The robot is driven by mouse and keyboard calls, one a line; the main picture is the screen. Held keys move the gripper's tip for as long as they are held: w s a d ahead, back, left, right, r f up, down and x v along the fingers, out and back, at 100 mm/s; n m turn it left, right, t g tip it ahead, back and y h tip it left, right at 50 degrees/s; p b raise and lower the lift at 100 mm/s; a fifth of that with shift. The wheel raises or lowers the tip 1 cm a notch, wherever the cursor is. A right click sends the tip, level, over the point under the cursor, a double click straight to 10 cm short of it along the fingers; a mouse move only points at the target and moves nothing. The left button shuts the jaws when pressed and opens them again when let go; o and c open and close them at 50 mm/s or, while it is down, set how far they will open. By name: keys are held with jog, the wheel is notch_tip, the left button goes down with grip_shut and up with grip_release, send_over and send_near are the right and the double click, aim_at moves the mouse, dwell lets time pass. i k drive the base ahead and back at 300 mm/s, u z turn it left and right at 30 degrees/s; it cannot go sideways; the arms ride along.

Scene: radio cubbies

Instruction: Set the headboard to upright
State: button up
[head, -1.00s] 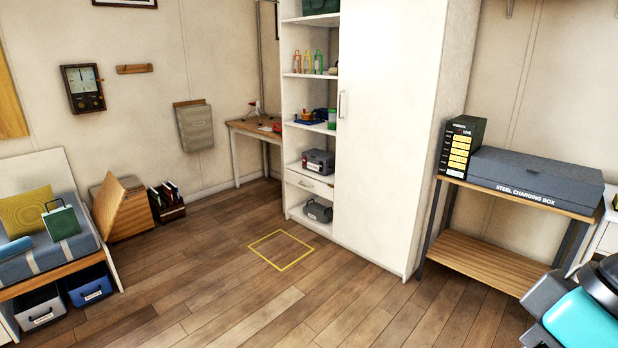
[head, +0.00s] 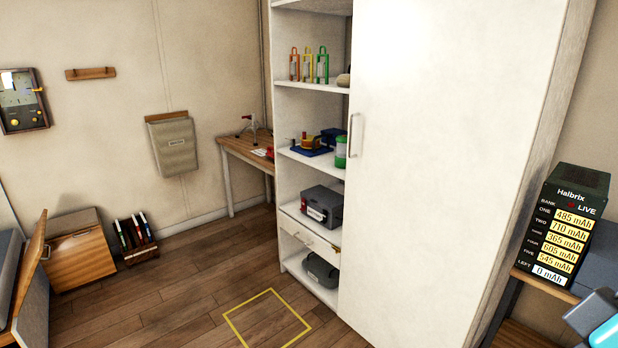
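A tilted wooden board (head: 30,265) stands at the end of the bed (head: 12,270) at the left edge. It looks like the headboard, and it leans to the right at the top rather than standing upright. Most of the bed is cut off by the picture edge. A teal and grey part of my arm shows at the lower right corner. My gripper's fingers are not in view, so whether it holds anything is hidden.
A wooden box (head: 75,255) and a small rack of books (head: 135,240) stand right of the board. A tall white cabinet (head: 430,170) with open shelves fills the middle. A shelf at right bears a dark display box (head: 565,230). Floor around the yellow square (head: 268,320) is clear.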

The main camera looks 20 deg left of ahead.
aim_at(36, 258)
jog(key=u, duration=0.35)
jog(key=i, duration=1.8)
jog(key=u, duration=1.55)
jog(key=i, duration=1.35)
jog(key=u, duration=0.8)
jog(key=i, duration=0.25)
jog(key=u, duration=0.15)
